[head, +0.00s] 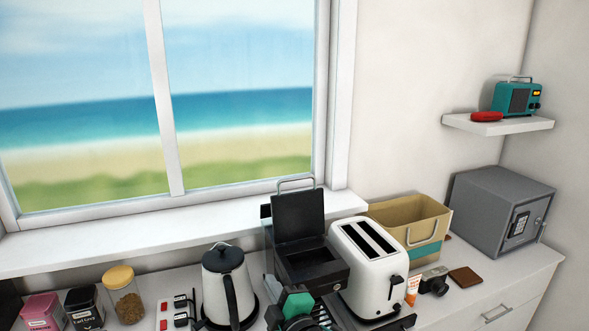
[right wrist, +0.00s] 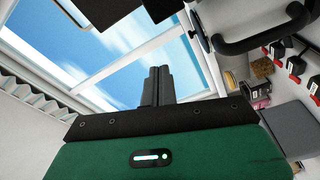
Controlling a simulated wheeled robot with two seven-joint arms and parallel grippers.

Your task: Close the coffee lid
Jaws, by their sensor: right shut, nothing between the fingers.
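The coffee maker (head: 312,268) is a black box on the counter, between the kettle and the toaster. Its lid (head: 298,214) stands open, nearly upright, with a metal handle on top, and the dark opening below it shows. My right gripper (head: 276,315) is low in the head view, in front of the coffee maker and below the lid. In the right wrist view its two dark fingers (right wrist: 157,87) are together and empty. Dark shapes at the top edge of that view are cut off, so I cannot tell what they are. My left gripper is not in view.
A kettle (head: 228,285) stands left of the coffee maker, and a white toaster (head: 368,262) stands close on its right. A power strip (head: 177,312), jar (head: 124,293) and tins are farther left. A tan box (head: 408,217), camera (head: 434,281) and grey safe (head: 500,212) are right. The window is behind.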

